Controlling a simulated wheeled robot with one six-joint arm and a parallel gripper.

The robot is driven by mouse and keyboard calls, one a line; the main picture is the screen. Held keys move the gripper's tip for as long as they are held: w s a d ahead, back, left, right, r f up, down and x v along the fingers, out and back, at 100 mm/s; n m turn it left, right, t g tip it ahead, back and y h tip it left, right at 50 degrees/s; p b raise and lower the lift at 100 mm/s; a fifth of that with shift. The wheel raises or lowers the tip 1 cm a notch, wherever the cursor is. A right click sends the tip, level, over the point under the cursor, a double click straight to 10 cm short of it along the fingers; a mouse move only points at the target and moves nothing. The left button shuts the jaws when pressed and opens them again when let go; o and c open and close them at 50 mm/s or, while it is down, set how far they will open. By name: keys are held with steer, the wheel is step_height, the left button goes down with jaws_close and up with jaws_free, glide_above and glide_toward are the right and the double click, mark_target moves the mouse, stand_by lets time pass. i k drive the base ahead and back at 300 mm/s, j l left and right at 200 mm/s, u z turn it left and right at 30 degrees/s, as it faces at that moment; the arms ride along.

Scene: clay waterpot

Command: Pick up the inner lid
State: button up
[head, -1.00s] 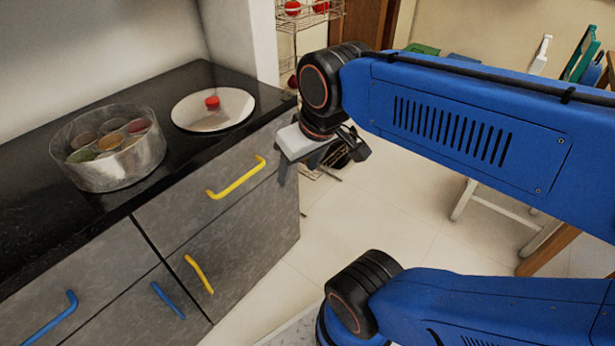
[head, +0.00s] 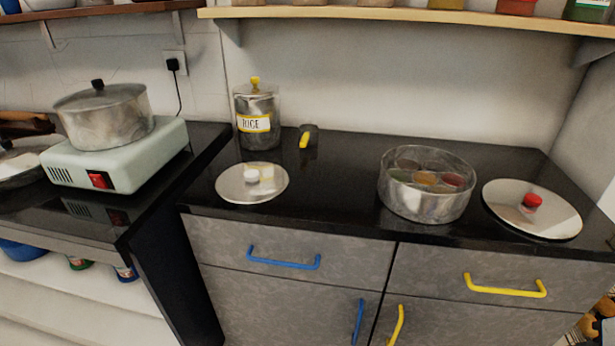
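The larger pale lid (head: 507,220) has a red knob and lies at the right. The frames do not label either as the inner lid. Between them stands an open round metal spice box (head: 421,205) with several small cups of coloured contents inside. My gripper is out of view.
A rice canister (head: 255,130) and a small dark item with a yellow handle (head: 304,140) stand behind the silver lid. A stove (head: 140,160) with a lidded pot (head: 112,120) is at far left. Bare countertop (head: 335,185) lies between silver lid and spice box.

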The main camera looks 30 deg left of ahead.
mark_target(250, 182)
steer(key=u, duration=1.55)
